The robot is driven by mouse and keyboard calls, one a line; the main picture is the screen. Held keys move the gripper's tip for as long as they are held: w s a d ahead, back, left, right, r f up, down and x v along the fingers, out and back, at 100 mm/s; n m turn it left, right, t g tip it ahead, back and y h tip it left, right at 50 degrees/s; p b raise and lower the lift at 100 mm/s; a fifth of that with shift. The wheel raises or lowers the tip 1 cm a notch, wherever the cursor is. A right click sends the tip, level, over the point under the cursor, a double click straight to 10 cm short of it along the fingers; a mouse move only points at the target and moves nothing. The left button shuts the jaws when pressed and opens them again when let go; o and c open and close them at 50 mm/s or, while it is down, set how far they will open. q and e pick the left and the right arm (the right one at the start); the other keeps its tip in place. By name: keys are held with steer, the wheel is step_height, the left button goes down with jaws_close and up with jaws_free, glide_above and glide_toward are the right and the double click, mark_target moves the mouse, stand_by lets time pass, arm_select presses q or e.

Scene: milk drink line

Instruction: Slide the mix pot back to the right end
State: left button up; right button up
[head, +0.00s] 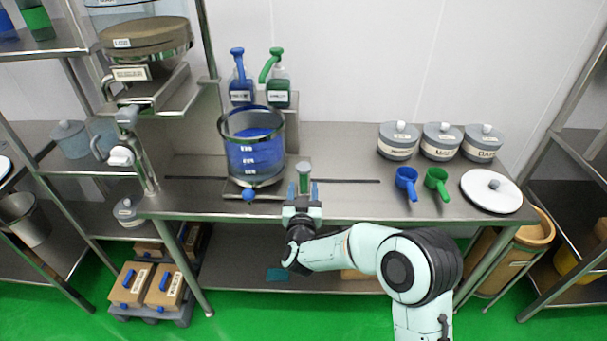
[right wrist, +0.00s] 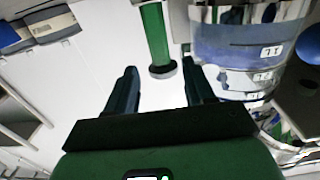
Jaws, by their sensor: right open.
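The mix pot (head: 238,160) is a clear vessel with blue liquid, left of the middle of the dark slide track (head: 345,181) on the steel bench. A blue knob (head: 249,195) is at its front base. A green upright handle with a grey top (head: 304,172) stands just right of the pot. My right gripper (head: 303,187) is open, with its fingers either side of that handle in the head view. In the right wrist view the green handle (right wrist: 155,38) shows between and beyond the fingertips (right wrist: 160,80), with the pot (right wrist: 235,50) beside it. Contact is not visible. My left gripper is out of view.
Blue (head: 241,88) and green (head: 278,92) pump bottles stand behind the pot. A tap (head: 122,155) is at the left. Lidded tubs (head: 398,145), blue (head: 407,180) and green (head: 437,180) scoops and a white lid (head: 490,195) lie right of the track. The track's right stretch is clear.

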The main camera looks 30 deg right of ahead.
mark_target(304, 178)
steer(key=x, duration=0.7)
steer(key=shift+p, duration=0.4)
jaws_close()
